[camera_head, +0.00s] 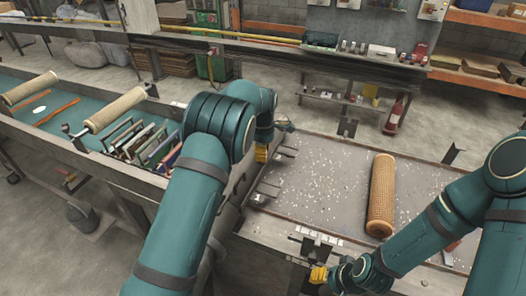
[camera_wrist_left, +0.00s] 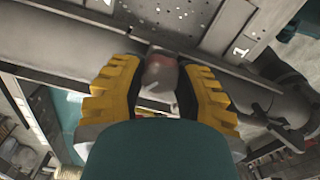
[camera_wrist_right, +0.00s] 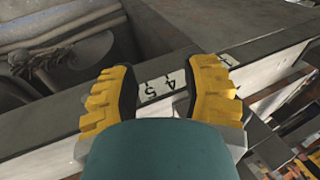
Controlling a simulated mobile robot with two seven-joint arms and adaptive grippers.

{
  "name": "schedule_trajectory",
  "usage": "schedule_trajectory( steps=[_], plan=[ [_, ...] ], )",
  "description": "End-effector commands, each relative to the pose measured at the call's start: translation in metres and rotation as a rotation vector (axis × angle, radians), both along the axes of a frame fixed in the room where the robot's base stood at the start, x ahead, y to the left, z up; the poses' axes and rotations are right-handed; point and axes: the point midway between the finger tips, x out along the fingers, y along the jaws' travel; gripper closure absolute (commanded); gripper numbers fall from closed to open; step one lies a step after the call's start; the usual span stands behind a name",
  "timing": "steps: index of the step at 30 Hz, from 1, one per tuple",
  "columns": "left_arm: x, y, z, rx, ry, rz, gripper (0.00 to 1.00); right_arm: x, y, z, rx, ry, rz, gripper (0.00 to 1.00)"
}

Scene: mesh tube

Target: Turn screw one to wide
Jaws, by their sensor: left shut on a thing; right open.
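My left gripper (camera_head: 262,152) is at the left edge of the table. In the left wrist view its yellow fingers (camera_wrist_left: 160,88) are shut on a rounded grey knob with a reddish patch, screw one (camera_wrist_left: 160,73). A white label with a 1 (camera_wrist_left: 240,50) is on the metal to its right. The fingers and green palm hide the screw's sides and lower part. My right gripper (camera_head: 318,274) is open and empty at the table's front edge. In the right wrist view its fingers (camera_wrist_right: 163,92) stand apart over labels 4 and 5 (camera_wrist_right: 160,88).
A tan mesh tube (camera_head: 381,195) lies on the speckled grey table (camera_head: 320,165). Another metal fitting (camera_head: 266,190) sticks out at the table's left edge. A green-topped bench (camera_head: 60,115) at the left holds more tubes and a row of flat items. A red extinguisher (camera_head: 397,115) stands behind.

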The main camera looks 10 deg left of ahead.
Motion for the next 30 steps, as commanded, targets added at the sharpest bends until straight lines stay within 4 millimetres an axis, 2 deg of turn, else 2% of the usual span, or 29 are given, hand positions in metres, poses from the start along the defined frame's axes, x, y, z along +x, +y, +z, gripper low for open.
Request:
schedule_trajectory(
  steps=[9,22,23,25,26,30],
  plan=[
    [-0.0008,0.0000,-0.0012,0.000,0.003,0.085,1.00,0.0000,0.0000,0.0000,0.000,0.000,0.000,0.53],
    [-0.0008,0.0000,-0.0013,0.000,0.004,0.093,1.00,-0.0001,0.0000,0.0001,0.000,0.000,0.000,0.53],
    [-0.0008,0.0000,-0.0013,0.000,0.004,0.093,0.60,-0.0001,0.0000,0.0001,0.000,0.000,0.000,0.53],
    [-0.0008,0.0000,-0.0012,0.000,0.003,0.093,0.36,-0.0001,0.0000,0.0001,0.000,0.000,0.000,0.53],
    [-0.0007,0.0001,-0.0012,0.000,0.003,0.093,0.33,-0.0001,0.0000,0.0001,0.000,0.000,0.000,0.53],
    [-0.0005,0.0000,-0.0007,0.000,0.002,0.092,0.33,-0.0001,0.0000,0.0001,0.000,0.000,0.000,0.53]
  ],
)
